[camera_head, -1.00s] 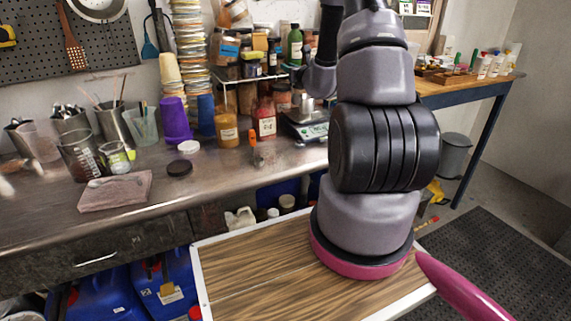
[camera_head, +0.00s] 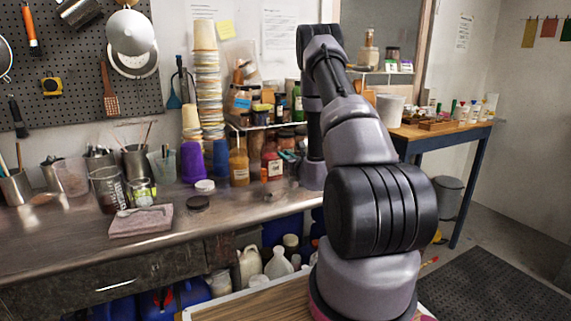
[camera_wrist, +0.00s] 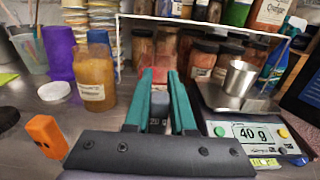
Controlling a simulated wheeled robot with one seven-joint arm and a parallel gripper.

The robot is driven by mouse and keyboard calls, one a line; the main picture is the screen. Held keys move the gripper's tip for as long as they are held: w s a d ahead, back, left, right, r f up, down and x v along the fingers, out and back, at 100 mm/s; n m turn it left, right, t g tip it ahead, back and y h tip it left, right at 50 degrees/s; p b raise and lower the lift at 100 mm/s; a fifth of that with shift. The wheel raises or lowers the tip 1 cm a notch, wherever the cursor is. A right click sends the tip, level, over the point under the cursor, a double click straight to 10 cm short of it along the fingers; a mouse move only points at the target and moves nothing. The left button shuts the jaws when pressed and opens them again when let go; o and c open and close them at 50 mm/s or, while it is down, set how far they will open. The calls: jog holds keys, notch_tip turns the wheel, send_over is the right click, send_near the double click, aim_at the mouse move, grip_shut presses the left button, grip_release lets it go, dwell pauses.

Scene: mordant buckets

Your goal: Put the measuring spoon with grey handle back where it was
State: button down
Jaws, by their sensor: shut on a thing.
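My gripper (camera_wrist: 160,80) has teal fingers and points over the counter in the wrist view. Its fingers are closed on a dark grey block (camera_wrist: 157,101), which looks like the handle of the measuring spoon with grey handle. The spoon's bowl is hidden. In the head view only a little teal of my gripper (camera_head: 288,156) shows beside the jars, left of my arm.
A scale (camera_wrist: 255,138) reading 40 g bears a steel cup (camera_wrist: 240,77) at right. An orange-handled item (camera_wrist: 45,135) and an amber jar (camera_wrist: 95,80) stand at left. Several jars line the shelf behind. A pinkish slab (camera_head: 140,222) lies on the steel counter (camera_head: 60,245).

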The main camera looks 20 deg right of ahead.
jog(key=shift+f, duration=1.25)
jog(key=c, duration=0.8)
grip_release()
jog(key=shift+o, duration=0.2)
